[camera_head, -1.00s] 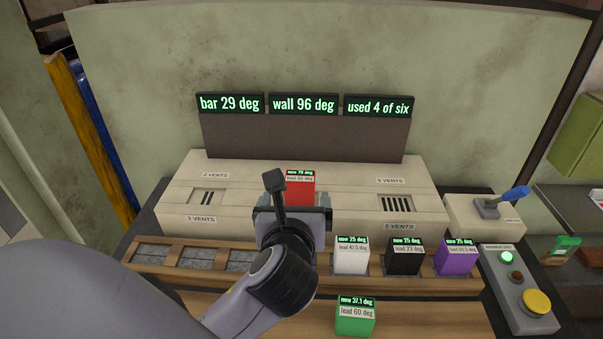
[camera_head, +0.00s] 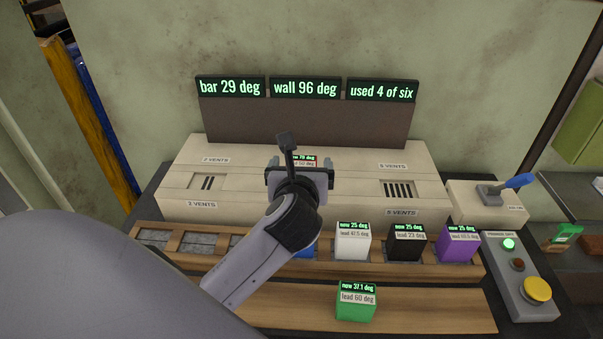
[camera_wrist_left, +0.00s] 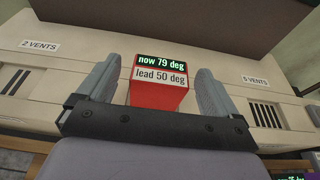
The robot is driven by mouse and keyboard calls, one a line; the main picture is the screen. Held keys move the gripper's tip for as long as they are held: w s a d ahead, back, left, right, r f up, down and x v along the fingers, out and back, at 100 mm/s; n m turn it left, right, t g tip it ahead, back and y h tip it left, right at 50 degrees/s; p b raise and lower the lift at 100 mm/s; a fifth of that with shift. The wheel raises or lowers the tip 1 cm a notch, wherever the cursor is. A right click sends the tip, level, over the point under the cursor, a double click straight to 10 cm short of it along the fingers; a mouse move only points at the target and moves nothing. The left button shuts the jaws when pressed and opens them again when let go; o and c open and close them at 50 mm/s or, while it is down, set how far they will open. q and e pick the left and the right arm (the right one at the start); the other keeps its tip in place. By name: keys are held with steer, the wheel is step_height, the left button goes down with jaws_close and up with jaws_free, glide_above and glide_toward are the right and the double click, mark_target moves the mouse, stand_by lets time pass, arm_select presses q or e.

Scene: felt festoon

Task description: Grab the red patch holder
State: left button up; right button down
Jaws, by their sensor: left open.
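The red patch holder (camera_wrist_left: 158,97) stands on the beige vented unit, between the two-vent and five-vent openings. Its labels read "now 79 deg" and "lead 50 deg". In the head view my left gripper hides most of it. My left gripper (camera_wrist_left: 158,85) is open, with one finger on each side of the red holder in the wrist view. Some gap shows between the fingers and the block, most clearly on the left. In the head view the left gripper (camera_head: 300,168) is over the middle of the unit. My right gripper is not in view.
White (camera_head: 352,243), black (camera_head: 406,246) and purple (camera_head: 458,246) holders stand in the wooden rack, with a blue one (camera_head: 308,250) partly behind my arm. A green holder (camera_head: 355,306) stands on the front board. A button box (camera_head: 523,280) is at right.

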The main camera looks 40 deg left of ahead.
arm_select(q)
steer(key=c, duration=1.2)
steer(key=shift+c, duration=0.4)
steer(key=shift+r, duration=0.15)
